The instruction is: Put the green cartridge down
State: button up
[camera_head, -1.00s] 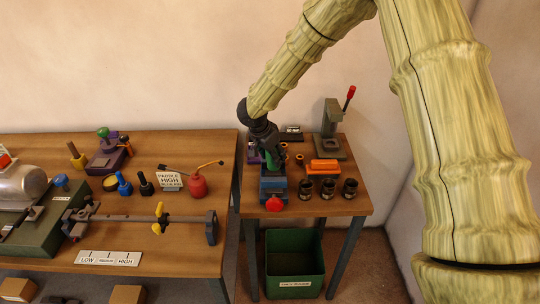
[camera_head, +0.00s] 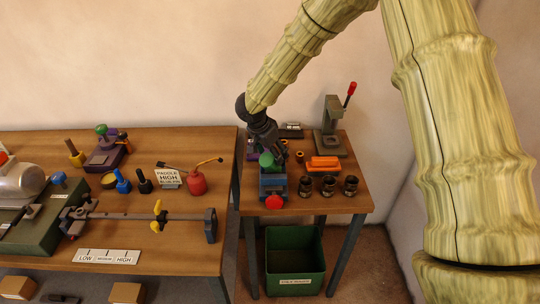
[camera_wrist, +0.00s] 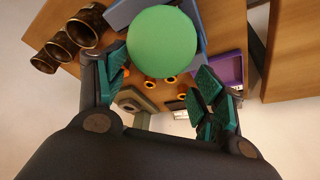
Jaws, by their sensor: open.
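The green cartridge (camera_head: 267,160) shows as a rounded green top at the blue fixture (camera_head: 273,182) on the small right-hand table. In the wrist view it is a large green disc (camera_wrist: 162,40) at the top centre, in front of the fingers' ends. My gripper (camera_head: 266,146) is close behind and above it, tilted down. In the wrist view my gripper (camera_wrist: 163,82) is open, with its teal pads spread apart on either side. The cartridge's lower part is hidden, so I cannot tell how deep it sits in the fixture.
A red knob (camera_head: 274,202) is at the fixture's front. Several dark cups (camera_head: 328,186) and an orange block (camera_head: 323,163) stand to its right. A grey press (camera_head: 331,130) stands behind them. A green bin (camera_head: 294,286) is below. A purple tray (camera_wrist: 231,70) shows in the wrist view.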

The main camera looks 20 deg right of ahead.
jog(key=b+v, duration=0.2)
jog(key=v, duration=0.8)
jog(key=shift+a+r, duration=0.2)
jog(key=shift+s, duration=0.1)
